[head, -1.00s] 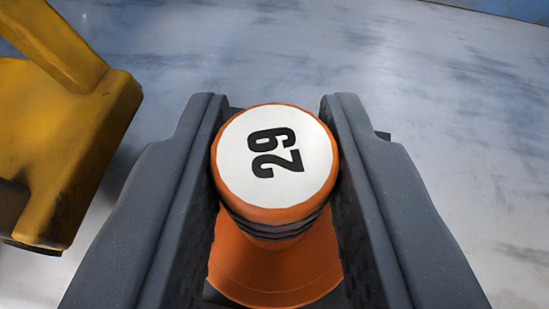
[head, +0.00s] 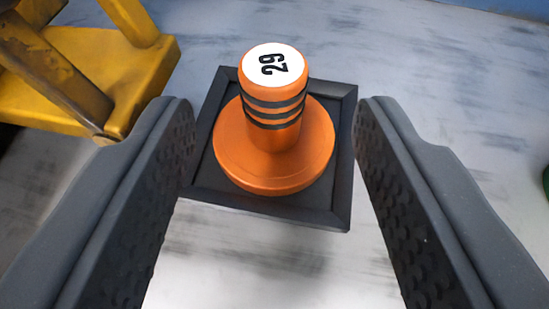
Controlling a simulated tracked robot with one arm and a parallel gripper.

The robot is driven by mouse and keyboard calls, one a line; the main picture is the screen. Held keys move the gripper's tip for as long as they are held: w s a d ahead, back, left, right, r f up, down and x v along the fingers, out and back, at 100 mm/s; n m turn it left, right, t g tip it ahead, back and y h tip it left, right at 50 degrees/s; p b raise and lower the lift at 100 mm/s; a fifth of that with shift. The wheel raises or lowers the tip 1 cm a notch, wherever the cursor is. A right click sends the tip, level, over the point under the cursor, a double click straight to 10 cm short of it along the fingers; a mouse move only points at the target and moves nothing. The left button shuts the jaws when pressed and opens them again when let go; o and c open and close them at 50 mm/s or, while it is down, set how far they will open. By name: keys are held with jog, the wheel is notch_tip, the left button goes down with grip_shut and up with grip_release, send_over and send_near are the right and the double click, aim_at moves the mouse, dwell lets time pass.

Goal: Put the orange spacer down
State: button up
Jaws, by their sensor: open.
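The orange spacer (head: 274,150) stands upright on a square black tray with a raised rim (head: 320,216). It has a wide round base, a narrower post with dark bands, and a white top marked 29. My gripper (head: 272,118) is open, with one dark textured finger on each side of the picture. The fingers are apart from the spacer, which shows beyond and between their tips. Nothing is held.
A yellow metal frame (head: 145,85) stands at the upper left, close to the left finger. Grey scuffed floor (head: 430,60) lies open behind and to the right. A small green thing (head: 546,185) shows at the right edge.

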jog(key=v, duration=0.6)
jog(key=shift+p, duration=0.45)
jog(key=shift+s, duration=0.1)
